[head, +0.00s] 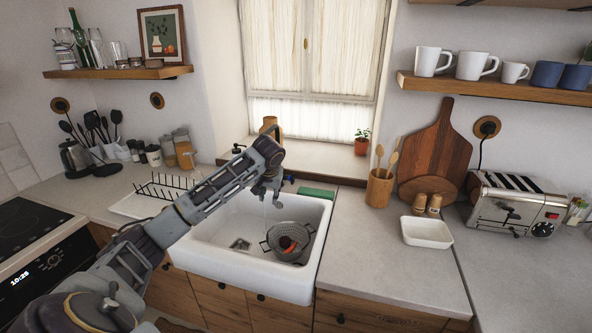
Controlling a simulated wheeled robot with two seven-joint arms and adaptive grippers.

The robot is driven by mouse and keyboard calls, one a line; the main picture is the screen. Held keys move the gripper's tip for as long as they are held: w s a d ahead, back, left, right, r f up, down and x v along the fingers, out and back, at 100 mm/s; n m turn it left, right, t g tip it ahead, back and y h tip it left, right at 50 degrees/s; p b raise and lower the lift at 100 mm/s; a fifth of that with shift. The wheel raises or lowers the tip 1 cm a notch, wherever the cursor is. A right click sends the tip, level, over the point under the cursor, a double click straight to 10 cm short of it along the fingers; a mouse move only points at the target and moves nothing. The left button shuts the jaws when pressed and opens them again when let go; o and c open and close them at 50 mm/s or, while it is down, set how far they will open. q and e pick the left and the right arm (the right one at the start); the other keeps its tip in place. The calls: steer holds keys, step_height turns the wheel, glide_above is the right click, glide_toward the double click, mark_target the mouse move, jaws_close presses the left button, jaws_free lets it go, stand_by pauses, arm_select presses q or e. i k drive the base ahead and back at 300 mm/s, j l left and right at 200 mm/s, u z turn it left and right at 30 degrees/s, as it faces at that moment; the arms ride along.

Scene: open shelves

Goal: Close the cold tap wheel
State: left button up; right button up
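My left arm reaches in from the lower left over the white sink. Its gripper (267,190) points down above the back of the basin, in front of the tap. The gripper and wrist hide most of the tap, and I cannot tell whether the fingers are apart or closed. A small dark blue part (290,179), possibly the cold tap wheel, shows just right of the gripper; I cannot tell whether they touch. A small dark knob (237,148) shows left of the wrist. The white sink (312,262) holds a grey colander (290,232) with something red in it. My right gripper is out of view.
A dish rack (165,187) stands left of the sink. A green sponge-like block (315,193) lies at its back right rim. A utensil pot (379,188), a white dish (427,232) and a toaster (515,205) stand on the right counter. The front right counter is clear.

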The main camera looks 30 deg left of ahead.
mark_target(290, 179)
steer(key=i+j, duration=0.25)
steer(key=i, duration=0.25)
steer(key=i+j, duration=0.2)
steer(key=i, duration=0.3)
